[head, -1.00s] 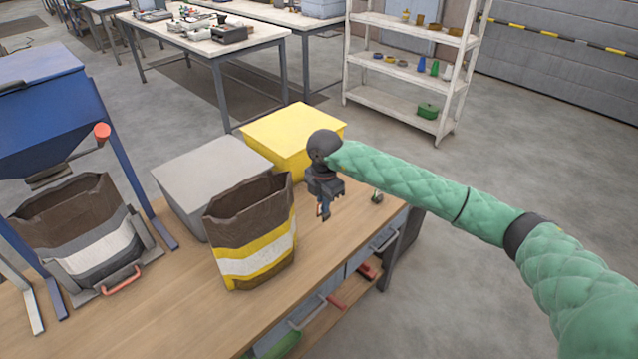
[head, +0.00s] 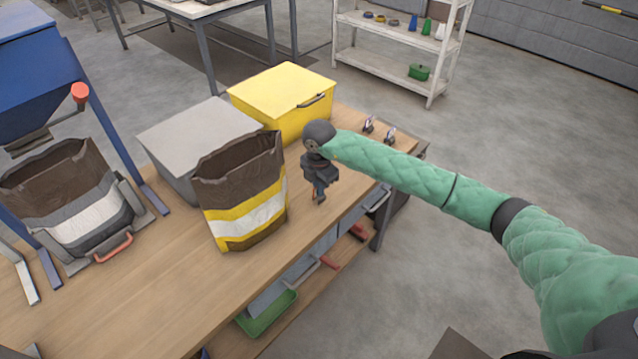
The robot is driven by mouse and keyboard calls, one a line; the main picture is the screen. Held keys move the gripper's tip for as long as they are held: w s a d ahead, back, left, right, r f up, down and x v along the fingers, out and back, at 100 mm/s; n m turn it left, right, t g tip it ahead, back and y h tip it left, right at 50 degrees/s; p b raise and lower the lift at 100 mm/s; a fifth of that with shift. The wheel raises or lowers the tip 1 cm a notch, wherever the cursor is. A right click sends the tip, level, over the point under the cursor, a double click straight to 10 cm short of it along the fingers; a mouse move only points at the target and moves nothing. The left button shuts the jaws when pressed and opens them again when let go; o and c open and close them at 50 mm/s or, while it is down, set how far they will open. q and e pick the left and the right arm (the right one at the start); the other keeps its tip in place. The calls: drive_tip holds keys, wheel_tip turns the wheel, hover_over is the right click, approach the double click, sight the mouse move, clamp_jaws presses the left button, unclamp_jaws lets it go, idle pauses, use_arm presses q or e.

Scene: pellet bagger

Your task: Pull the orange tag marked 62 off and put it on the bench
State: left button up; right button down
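My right gripper (head: 318,198) hangs pointing down over the bench (head: 178,290), just right of the brown bag with yellow and white bands (head: 240,208). Its fingers look close together, but it is too small and dark to tell whether they are shut on anything. A tiny orange-brown spot shows at the fingertips; I cannot tell whether it is a tag. No orange tag marked 62 can be made out. My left gripper is not in view.
Grey (head: 193,135) and yellow (head: 283,97) boxes stand behind the bag. Two small metallic items (head: 369,123) (head: 390,136) lie at the bench's right end. A second bag (head: 70,205) sits under the blue hopper (head: 38,75). The front of the bench top is clear.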

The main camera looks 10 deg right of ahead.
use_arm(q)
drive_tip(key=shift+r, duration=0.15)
use_arm(e)
drive_tip(key=shift+f, duration=0.1)
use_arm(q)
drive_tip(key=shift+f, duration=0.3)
use_arm(e)
drive_tip(key=shift+f, duration=0.4)
drive_tip(key=c, duration=1.5)
unclamp_jaws()
drive_tip(key=shift+c, duration=0.2)
